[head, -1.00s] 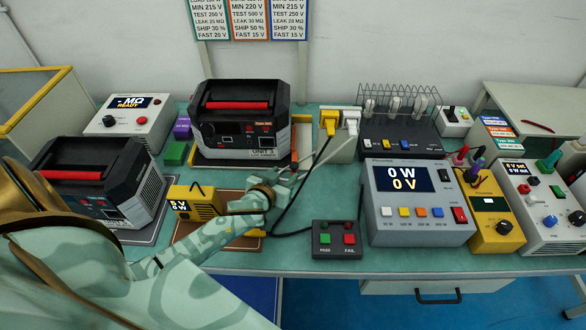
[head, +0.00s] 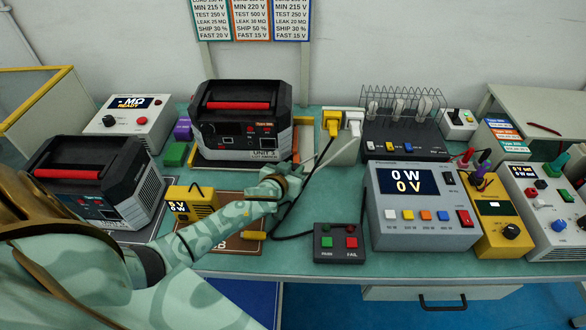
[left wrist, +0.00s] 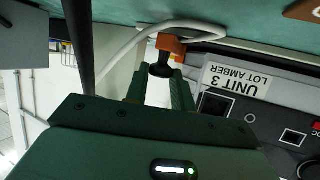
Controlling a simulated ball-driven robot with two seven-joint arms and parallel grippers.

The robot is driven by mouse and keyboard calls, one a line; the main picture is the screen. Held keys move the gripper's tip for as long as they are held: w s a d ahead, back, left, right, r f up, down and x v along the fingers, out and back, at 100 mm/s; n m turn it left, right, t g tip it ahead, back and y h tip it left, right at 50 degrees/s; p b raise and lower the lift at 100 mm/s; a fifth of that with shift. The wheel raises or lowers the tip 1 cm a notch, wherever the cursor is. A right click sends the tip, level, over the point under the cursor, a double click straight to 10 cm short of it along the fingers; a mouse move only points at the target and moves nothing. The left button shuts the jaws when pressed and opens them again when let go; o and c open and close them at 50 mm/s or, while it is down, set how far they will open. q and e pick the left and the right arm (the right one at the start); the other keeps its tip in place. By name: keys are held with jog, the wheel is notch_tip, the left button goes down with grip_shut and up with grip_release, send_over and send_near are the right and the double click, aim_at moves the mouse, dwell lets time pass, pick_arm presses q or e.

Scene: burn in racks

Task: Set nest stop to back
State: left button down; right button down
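The nest stop, an orange piece (head: 295,146) with a dark knob, stands at the right side of the nest (head: 205,158) holding Unit 3 (head: 236,128). In the left wrist view, the orange stop (left wrist: 172,44) and its black knob (left wrist: 160,68) show just beyond my fingertips. My left gripper (head: 297,172) is in front of the stop; in the wrist view its fingers (left wrist: 157,88) are apart, with the knob in line with the gap. I cannot tell whether they touch it. My right gripper is not in view.
White and black cables run beside my left gripper from the yellow and white plugs (head: 354,124). The pass/fail box (head: 338,243) and grey power meter (head: 424,210) stand to the right. Another unit (head: 92,180) sits at left.

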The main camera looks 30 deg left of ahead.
pick_arm(q)
jog(key=w+d, duration=0.1)
jog(key=d, duration=0.2)
jog(key=w+d, duration=0.1)
jog(key=shift+w+d, duration=0.2)
jog(key=shift+w, duration=0.1)
jog(key=c, duration=1.6)
grip_release()
jog(key=o, duration=0.4)
jog(key=shift+w+d, duration=0.1)
